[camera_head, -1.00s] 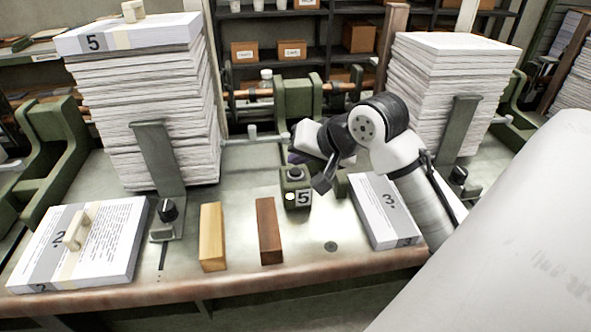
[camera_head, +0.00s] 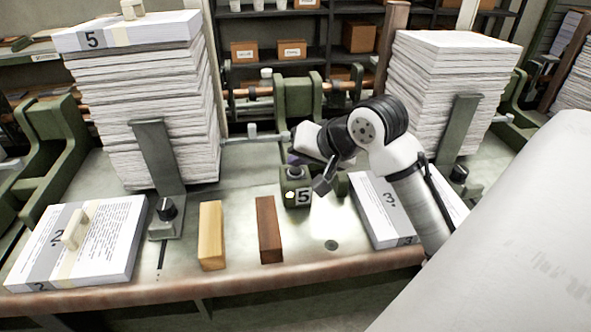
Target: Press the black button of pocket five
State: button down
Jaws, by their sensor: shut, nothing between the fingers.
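A small green box marked 5 (camera_head: 297,198) stands on the table near the middle of the view. A black button (camera_head: 295,173) sits on its top, and a round white spot shows on its front. My gripper (camera_head: 321,188) is shut and empty.
Brown (camera_head: 269,229) and yellow (camera_head: 211,235) blocks lie in front. Paper bundle 2 (camera_head: 110,255) is at left and bundle 3 (camera_head: 375,205) at right, under my arm. Tall paper stacks stand at left (camera_head: 160,120) and right (camera_head: 425,75). Bare table lies before the box.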

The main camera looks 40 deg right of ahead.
aim_at(299, 172)
jog(key=shift+f+b, duration=0.3)
jog(key=shift+f, duration=0.15)
dwell(0.9)
jog(key=shift+r+p, duration=0.75)
jog(key=shift+r, duration=0.1)
jog(key=shift+r, duration=0.1)
notch_tip(299, 172, up, 5)
jog(key=p, duration=0.4)
dwell(0.6)
